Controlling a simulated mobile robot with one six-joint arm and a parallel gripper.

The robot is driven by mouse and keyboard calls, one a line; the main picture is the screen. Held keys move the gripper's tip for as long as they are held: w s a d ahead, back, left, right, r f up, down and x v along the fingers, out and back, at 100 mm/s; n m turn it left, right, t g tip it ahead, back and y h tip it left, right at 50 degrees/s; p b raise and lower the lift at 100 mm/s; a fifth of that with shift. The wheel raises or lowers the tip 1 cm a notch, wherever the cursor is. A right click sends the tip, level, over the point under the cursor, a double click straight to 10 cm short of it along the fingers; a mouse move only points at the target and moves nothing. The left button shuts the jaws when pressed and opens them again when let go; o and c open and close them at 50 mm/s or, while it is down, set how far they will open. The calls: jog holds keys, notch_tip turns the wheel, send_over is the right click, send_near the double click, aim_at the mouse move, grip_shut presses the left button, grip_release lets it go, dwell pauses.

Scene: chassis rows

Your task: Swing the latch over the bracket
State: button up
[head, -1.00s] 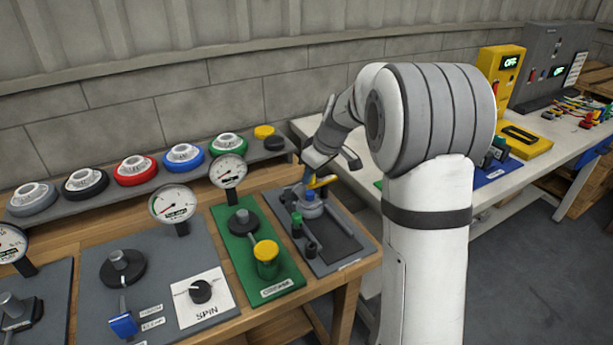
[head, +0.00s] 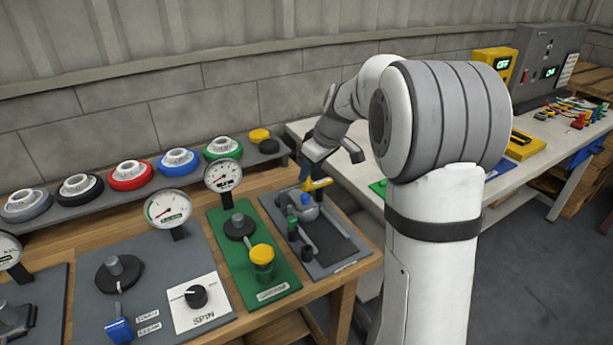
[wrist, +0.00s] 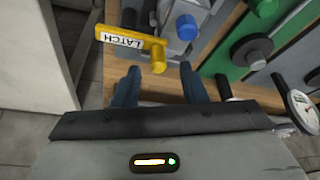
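The latch is a yellow arm labelled LATCH (wrist: 128,41) with a round yellow end, and it lies across the top middle of the wrist view. In the head view the latch (head: 318,184) shows on a grey panel (head: 345,262) at the right end of the wooden bench. My gripper (wrist: 158,72) is open, with its two dark blue fingers apart. The latch's round end appears between and just beyond the fingertips, with nothing gripped. A blue knob (wrist: 186,27) stands on the panel beside the latch. I cannot make out for sure which part is the bracket.
A green panel (head: 275,285) with a yellow-topped knob (head: 262,254) lies left of the grey panel. Gauges and a SPIN dial (head: 196,297) stand further left. Coloured wheels line the back shelf. A white table (head: 530,180) with control boxes is at right.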

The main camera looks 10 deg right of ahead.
jog(key=shift+v, duration=2.05)
jog(key=shift+s, duration=0.15)
jog(key=s+r+m+h+p, duration=0.1)
jog(key=s+m+p, duration=0.3)
jog(key=s, duration=1.1)
jog(key=s+a+r+m+h+p, duration=0.1)
jog(key=s+r+m+h+p, duration=0.1)
jog(key=s, duration=1.3)
jog(key=r+m+p, duration=0.1)
jog(key=m+p, duration=0.1)
jog(key=p, duration=0.1)
jog(key=shift+r+g, duration=0.2)
jog(key=shift+g, duration=0.1)
